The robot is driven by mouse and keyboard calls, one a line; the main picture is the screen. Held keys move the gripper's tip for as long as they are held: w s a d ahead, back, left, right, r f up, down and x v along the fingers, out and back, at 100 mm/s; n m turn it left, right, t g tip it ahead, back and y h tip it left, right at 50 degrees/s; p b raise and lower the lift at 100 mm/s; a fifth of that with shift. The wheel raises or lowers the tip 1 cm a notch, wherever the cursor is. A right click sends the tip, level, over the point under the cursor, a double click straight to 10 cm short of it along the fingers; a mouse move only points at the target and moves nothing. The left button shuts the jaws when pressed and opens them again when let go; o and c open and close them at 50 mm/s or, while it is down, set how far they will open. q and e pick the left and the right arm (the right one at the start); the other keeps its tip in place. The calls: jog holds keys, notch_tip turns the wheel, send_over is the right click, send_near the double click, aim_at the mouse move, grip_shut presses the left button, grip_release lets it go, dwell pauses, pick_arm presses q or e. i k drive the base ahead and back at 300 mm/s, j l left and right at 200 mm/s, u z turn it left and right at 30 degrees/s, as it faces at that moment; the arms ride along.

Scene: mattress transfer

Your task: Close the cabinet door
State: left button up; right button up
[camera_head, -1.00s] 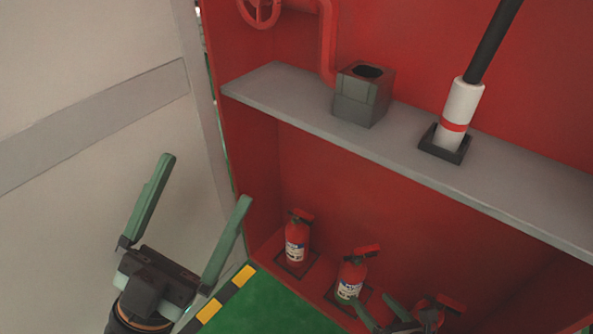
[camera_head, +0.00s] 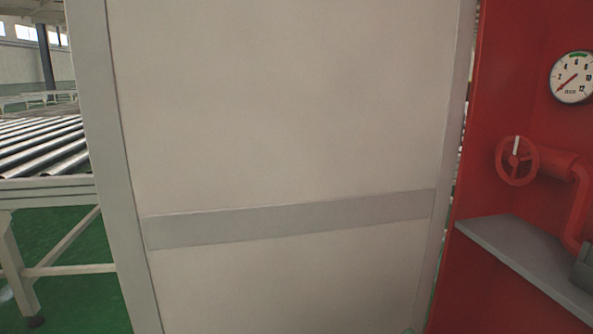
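The cabinet door (camera_head: 290,120) is a large pale panel with a grey band (camera_head: 300,223) across it. It stands open and fills the middle of the head view, to the left of the red cabinet (camera_head: 505,90). The cabinet's inside shows at the right edge, with a grey shelf (camera_head: 525,262), a red valve wheel (camera_head: 517,161) and a round gauge (camera_head: 571,77). Neither of my grippers is in view. The lower end of the door and the cabinet's lower part are cut off by the frame.
A roller conveyor (camera_head: 45,183) on a pale frame stands left of the door. The green floor (camera_head: 75,275) shows beneath and beside it. Part of a grey block (camera_head: 585,268) sits on the shelf at the right edge.

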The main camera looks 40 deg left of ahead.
aim_at(258, 166)
jog(key=k+j+z, duration=0.45)
jog(key=k+j, duration=0.7)
jog(key=k+j+z, duration=0.1)
jog(key=j, duration=0.2)
jog(key=k+j+z, duration=0.15)
jog(key=j, duration=0.2)
jog(key=k+j+z, duration=0.2)
jog(key=j, duration=0.25)
jog(key=k+j+z, duration=0.15)
jog(key=j, duration=0.2)
jog(key=k+j+z, duration=0.1)
jog(key=j, duration=0.2)
jog(key=j+z, duration=0.15)
jog(key=j, duration=0.3)
jog(key=k+j+z, duration=0.15)
jog(key=j, duration=0.3)
jog(key=j+z, duration=0.15)
jog(key=j, duration=0.8)
jog(key=i+j, duration=0.15)
jog(key=i, duration=0.15)
jog(key=i+j, duration=0.2)
jog(key=k, duration=0.25)
